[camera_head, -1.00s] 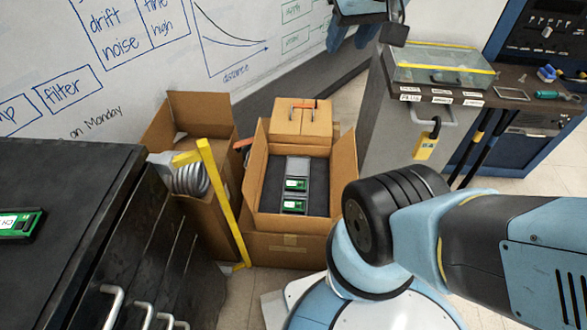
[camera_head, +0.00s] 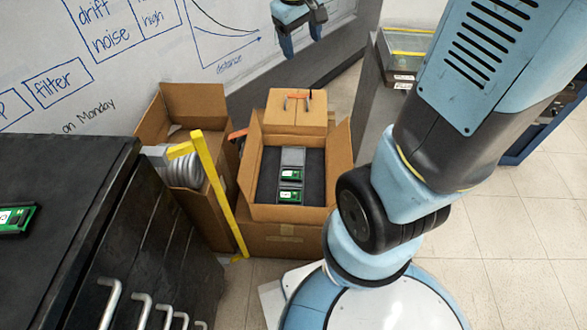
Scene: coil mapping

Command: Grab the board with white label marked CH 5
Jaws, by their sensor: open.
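A green board with a white label (camera_head: 17,219) lies on the black cabinet top at the left edge, partly cut off by the frame. Two more green boards with white labels, an upper one (camera_head: 291,175) and a lower one (camera_head: 290,196), sit in a grey holder inside the open cardboard box. The labels are too small to read, so I cannot tell which is CH 5. My gripper (camera_head: 303,38) hangs at the top centre, open and empty, in front of the whiteboard and well apart from all the boards.
The black cabinet (camera_head: 60,175) with metal handles fills the left. A yellow bar (camera_head: 219,192) leans beside the cardboard box (camera_head: 285,213). Another open box holds a grey coiled hose (camera_head: 180,168). A grey cabinet (camera_head: 374,85) stands behind my arm. Tiled floor (camera_head: 510,255) is clear at right.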

